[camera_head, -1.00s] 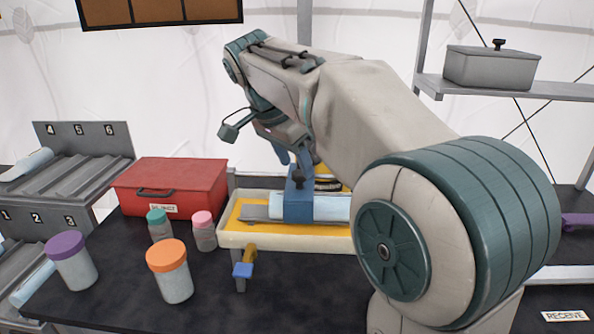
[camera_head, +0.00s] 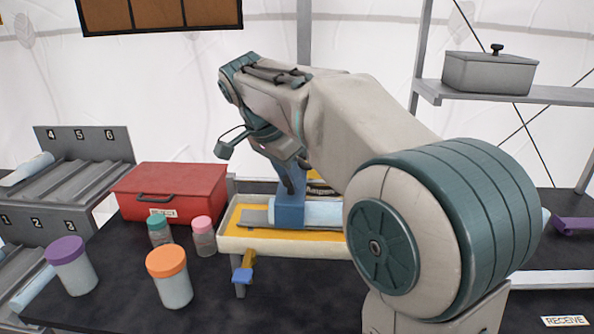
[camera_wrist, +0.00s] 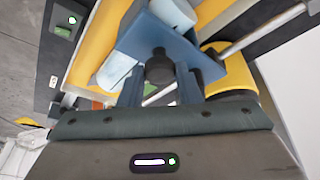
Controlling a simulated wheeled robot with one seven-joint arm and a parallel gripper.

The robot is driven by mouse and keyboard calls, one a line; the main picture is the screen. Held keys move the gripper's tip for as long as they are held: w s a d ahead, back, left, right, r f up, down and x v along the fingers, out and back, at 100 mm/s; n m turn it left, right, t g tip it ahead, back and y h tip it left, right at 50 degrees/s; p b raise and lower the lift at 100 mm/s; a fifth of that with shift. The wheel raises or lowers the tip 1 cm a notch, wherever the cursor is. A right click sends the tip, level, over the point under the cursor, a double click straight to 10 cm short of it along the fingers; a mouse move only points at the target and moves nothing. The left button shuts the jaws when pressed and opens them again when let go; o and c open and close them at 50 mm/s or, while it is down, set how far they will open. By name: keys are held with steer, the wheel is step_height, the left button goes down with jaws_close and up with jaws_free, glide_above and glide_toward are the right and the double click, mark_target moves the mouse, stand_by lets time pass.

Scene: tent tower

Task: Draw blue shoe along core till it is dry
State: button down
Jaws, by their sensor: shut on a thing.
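The blue shoe (camera_head: 290,210) sits over the pale blue core (camera_head: 320,212) in a long yellow-lined tray (camera_head: 232,236). In the wrist view the shoe (camera_wrist: 190,50) spans the core, with pale core showing on both sides of it (camera_wrist: 115,70). My gripper (camera_head: 291,186) is above the shoe, pointing down. In the wrist view its fingers (camera_wrist: 160,88) are shut around the shoe's dark round knob. My arm hides the right part of the tray and core. Whether the core's surface is wet or dry cannot be told.
A red box (camera_head: 172,190) stands left of the tray. Jars with green (camera_head: 159,231), pink (camera_head: 203,236), orange (camera_head: 170,275) and purple (camera_head: 70,265) lids stand in front and left. Numbered racks (camera_head: 85,165) are at far left. A grey lidded box (camera_head: 489,68) is on a shelf, upper right.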

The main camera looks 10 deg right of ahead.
steer(key=a, duration=0.2)
steer(key=w+a+p, duration=0.1)
steer(key=a, duration=0.1)
steer(key=shift+w+a, duration=0.2)
steer(key=c, duration=1.1)
jaws_free()
steer(key=shift+o, duration=0.2)
steer(key=shift+r, duration=0.1)
steer(key=p+v, duration=0.2)
steer(key=v, duration=1.1)
steer(key=shift+r, duration=0.3)
steer(key=shift+s+a, duration=0.1)
steer(key=shift+s, duration=0.05)
